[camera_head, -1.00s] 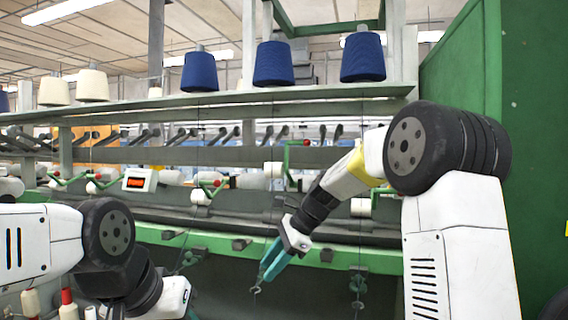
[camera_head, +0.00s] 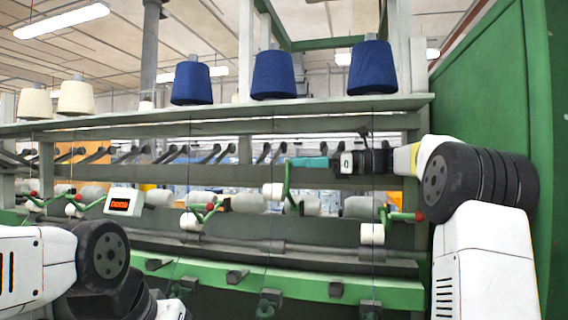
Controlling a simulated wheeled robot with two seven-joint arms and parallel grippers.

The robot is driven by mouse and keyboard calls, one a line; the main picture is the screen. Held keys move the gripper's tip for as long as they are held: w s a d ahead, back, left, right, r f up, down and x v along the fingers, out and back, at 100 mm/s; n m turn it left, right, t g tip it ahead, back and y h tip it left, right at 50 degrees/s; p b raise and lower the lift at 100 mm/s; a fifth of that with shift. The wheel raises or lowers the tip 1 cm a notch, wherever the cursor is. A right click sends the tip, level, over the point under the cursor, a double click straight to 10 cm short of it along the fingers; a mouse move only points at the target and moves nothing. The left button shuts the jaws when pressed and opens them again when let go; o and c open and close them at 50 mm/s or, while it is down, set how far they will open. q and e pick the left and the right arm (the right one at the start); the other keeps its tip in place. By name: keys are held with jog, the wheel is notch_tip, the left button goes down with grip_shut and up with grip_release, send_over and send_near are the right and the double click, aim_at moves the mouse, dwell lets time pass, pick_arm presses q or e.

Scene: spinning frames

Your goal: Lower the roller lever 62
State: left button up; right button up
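Several green roller levers run along the machine. The lever near the middle (camera_head: 288,186) stands raised, with a white roller (camera_head: 273,190) beside it. Its upper end is hidden behind my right gripper. The levers at the right (camera_head: 386,216) and left of middle (camera_head: 203,210) sit lower, with red knobs showing. I cannot read a number 62 on any lever. My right gripper (camera_head: 303,163) has teal fingers pointing left, overlapping the top of the raised lever; contact and finger gap cannot be told. My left arm is at the lower left, its gripper out of view.
A shelf (camera_head: 330,105) with blue yarn cones (camera_head: 272,76) and cream cones runs above the levers. A green rail (camera_head: 320,284) with small brackets runs below. A green cabinet wall (camera_head: 490,90) closes the right side. A small display (camera_head: 122,203) shows orange digits.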

aim_at(290, 161)
jog(key=shift+x, duration=2.35)
jog(key=shift+c, duration=0.4)
grip_shut()
jog(key=shift+d, duration=0.1)
